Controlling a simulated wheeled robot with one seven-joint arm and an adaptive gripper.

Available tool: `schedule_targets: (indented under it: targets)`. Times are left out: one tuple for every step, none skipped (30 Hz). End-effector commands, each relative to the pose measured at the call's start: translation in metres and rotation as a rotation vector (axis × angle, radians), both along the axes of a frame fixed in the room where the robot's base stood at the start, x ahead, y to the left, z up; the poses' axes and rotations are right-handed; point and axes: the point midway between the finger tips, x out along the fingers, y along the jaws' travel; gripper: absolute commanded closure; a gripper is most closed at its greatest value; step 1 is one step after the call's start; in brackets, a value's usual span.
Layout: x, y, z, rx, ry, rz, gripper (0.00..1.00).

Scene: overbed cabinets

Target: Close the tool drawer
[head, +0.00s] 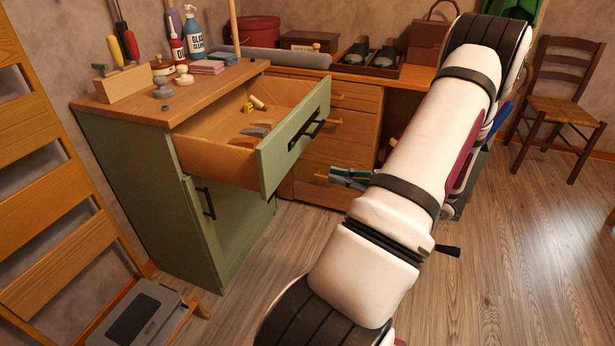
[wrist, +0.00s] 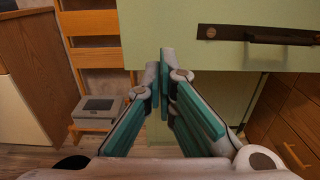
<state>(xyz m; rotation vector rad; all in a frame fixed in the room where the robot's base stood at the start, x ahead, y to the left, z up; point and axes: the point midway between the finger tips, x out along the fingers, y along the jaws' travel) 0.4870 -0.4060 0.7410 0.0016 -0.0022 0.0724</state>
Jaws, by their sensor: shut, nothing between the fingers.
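The tool drawer (head: 292,140) has a green front with a black handle (head: 305,130) and stands pulled out of the green cabinet (head: 150,180). A few small items, among them a pale yellow roll (head: 258,103), lie inside it. My gripper (head: 335,176) is to the right of the drawer front and low near its bottom edge. In the wrist view my gripper (wrist: 163,62) has its fingers together and empty, in front of the drawer front (wrist: 180,35). The handle shows at the upper right there (wrist: 280,37). I cannot tell whether the fingertips touch the drawer front.
A wooden drawer unit (head: 335,130) stands behind the open drawer. Bottles (head: 193,35) and a tool block (head: 122,82) stand on the cabinet top. A wooden ladder (head: 40,150) and a grey step (head: 140,315) are at left.

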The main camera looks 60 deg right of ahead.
Motion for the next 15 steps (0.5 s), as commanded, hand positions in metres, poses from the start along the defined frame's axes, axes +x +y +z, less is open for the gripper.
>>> schedule_targets:
  targets:
    - [0.006,0.001,0.0,-0.001,0.0,0.004,1.0]
    - [0.01,0.002,0.0,-0.001,0.001,0.005,1.0]
    - [0.017,0.003,0.0,0.0,0.0,0.006,1.0]
    - [0.022,0.003,0.0,0.0,-0.001,0.007,1.0]
    - [0.028,0.004,0.0,-0.001,0.0,0.007,1.0]
    - [0.035,0.004,-0.001,-0.001,0.001,0.007,1.0]
    - [0.041,0.005,0.0,-0.001,0.0,0.007,1.0]
    - [0.048,0.006,0.0,-0.001,0.0,0.009,1.0]
    - [0.056,0.006,-0.001,-0.001,0.001,0.008,1.0]
    - [0.061,0.006,-0.001,-0.002,0.001,0.007,1.0]
    - [0.067,0.007,-0.001,-0.002,0.0,0.009,1.0]
    - [0.075,0.008,-0.001,-0.001,0.001,0.009,1.0]
    - [0.081,0.008,-0.001,-0.002,0.002,0.009,1.0]
    - [0.087,0.009,0.0,-0.002,0.001,0.009,1.0]
    - [0.094,0.009,0.0,-0.002,0.001,0.008,1.0]
